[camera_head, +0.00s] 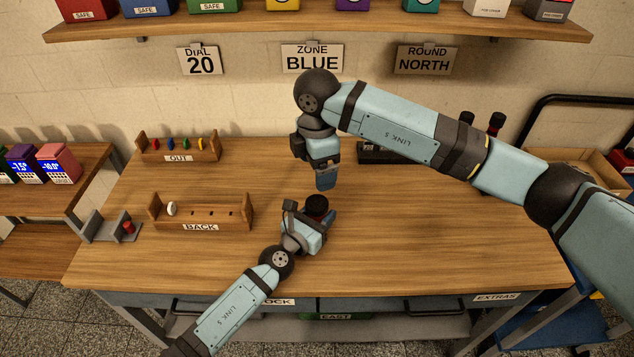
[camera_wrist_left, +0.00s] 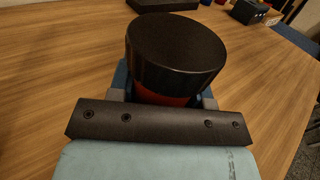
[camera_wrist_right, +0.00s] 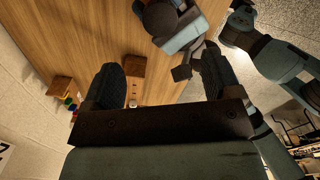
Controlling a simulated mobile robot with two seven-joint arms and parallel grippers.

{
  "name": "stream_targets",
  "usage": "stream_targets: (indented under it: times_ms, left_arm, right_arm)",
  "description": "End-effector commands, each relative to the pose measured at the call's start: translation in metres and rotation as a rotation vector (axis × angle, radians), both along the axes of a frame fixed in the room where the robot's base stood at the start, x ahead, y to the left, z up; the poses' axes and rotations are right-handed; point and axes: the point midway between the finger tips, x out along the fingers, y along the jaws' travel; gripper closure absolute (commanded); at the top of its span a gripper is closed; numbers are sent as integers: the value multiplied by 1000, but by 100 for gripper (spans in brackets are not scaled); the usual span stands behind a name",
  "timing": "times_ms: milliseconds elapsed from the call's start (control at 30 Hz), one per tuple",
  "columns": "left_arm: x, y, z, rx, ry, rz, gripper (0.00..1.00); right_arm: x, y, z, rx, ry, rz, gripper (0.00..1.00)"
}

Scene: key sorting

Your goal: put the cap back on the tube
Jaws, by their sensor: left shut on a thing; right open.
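My left gripper (camera_head: 313,219) is shut on a red tube (camera_wrist_left: 165,98), low over the middle of the table. A wide black cap (camera_wrist_left: 176,50) sits on top of the tube, with a band of red showing below it. I cannot tell whether the cap is fully seated. The cap also shows in the head view (camera_head: 316,205) and at the top of the right wrist view (camera_wrist_right: 160,18). My right gripper (camera_wrist_right: 158,75) is open and empty. In the head view it (camera_head: 326,180) points down just behind the cap, apart from it.
The wooden BACK rack (camera_head: 205,222) holds a pale round item. The OUT rack (camera_head: 178,155) holds several coloured keys. A grey stand (camera_head: 104,225) is at the left edge. A dark box (camera_head: 383,154) is behind my right arm. The table's right side is clear.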

Motion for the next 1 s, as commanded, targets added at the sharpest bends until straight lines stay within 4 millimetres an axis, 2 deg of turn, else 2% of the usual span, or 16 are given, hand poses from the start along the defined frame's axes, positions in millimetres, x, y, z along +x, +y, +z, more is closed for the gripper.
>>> stream_targets:
  times_ms: [200, 467, 500, 600, 867, 1000]
  left_arm:
    - [0, 0, 0, 0, 0, 0, 100]
    - [0, 0, 0, 0, 0, 0, 100]
    - [0, 0, 0, 0, 0, 0, 50]
    - [0, 0, 0, 0, 0, 0, 28]
    - [0, 0, 0, 0, 0, 0, 25]
    - [-6, 5, 0, 0, 0, 0, 25]
  right_arm:
    - [0, 0, 17, 0, 1, 0, 17]
    - [0, 0, 18, 0, 1, 0, 17]
    - [0, 0, 18, 0, 1, 0, 17]
    - [0, 0, 18, 0, 1, 0, 17]
    - [0, 0, 18, 0, 1, 0, 17]
    - [0, 0, 19, 0, 1, 0, 17]
